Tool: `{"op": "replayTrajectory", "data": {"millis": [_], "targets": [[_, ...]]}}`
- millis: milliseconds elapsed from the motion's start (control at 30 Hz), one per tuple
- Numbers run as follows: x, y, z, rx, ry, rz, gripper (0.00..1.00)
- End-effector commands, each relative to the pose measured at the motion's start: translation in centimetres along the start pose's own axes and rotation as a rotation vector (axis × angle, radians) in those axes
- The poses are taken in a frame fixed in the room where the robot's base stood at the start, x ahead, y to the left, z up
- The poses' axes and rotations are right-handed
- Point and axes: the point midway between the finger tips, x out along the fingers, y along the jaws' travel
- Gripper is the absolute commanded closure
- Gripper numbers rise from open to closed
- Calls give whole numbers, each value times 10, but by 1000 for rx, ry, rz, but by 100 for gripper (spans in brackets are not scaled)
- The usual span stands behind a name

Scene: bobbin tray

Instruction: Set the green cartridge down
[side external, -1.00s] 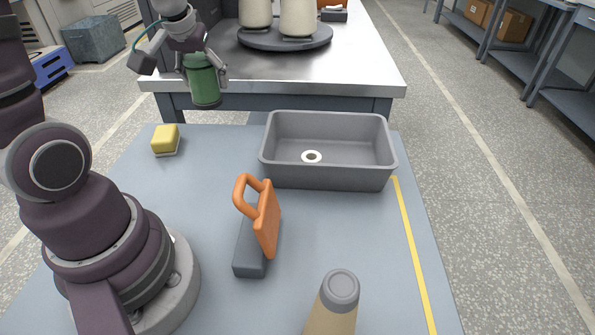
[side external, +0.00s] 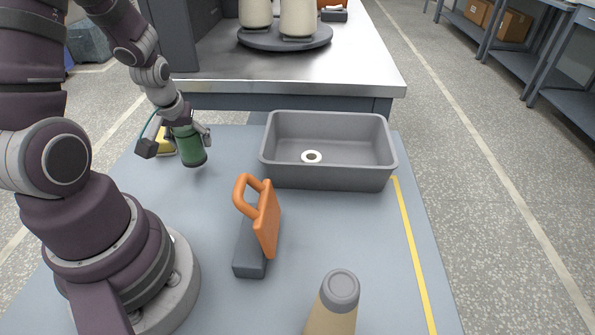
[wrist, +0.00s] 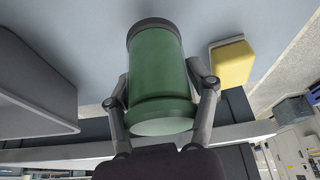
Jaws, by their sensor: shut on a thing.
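In the side external view the cartridge is over the left part of the blue-grey table, left of the grey tray. Whether its base touches the table I cannot tell for sure. In the wrist view the cartridge (wrist: 162,75) fills the middle between the two fingers (wrist: 162,100).
A yellow sponge-like block (side external: 166,142) is close behind the cartridge, partly hidden by my gripper. A grey bin (side external: 328,178) holding a white ring (side external: 312,156) stands to the right. An orange-handled tool (side external: 266,220) and a beige cone (side external: 338,305) stand nearer. Table between cartridge and tool is clear.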

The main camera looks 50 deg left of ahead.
Motion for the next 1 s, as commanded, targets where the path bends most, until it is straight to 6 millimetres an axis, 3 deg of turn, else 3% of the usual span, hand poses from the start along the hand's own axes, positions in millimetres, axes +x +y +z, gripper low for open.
{"op": "replayTrajectory", "data": {"millis": [200,500,533,767,1000], "targets": [[27,0,12,-1,-3,-1,84],[29,0,12,-1,-1,0,84],[29,0,12,-1,-1,0,42],[29,0,12,0,-1,0,12],[29,0,12,0,0,0,12]]}}
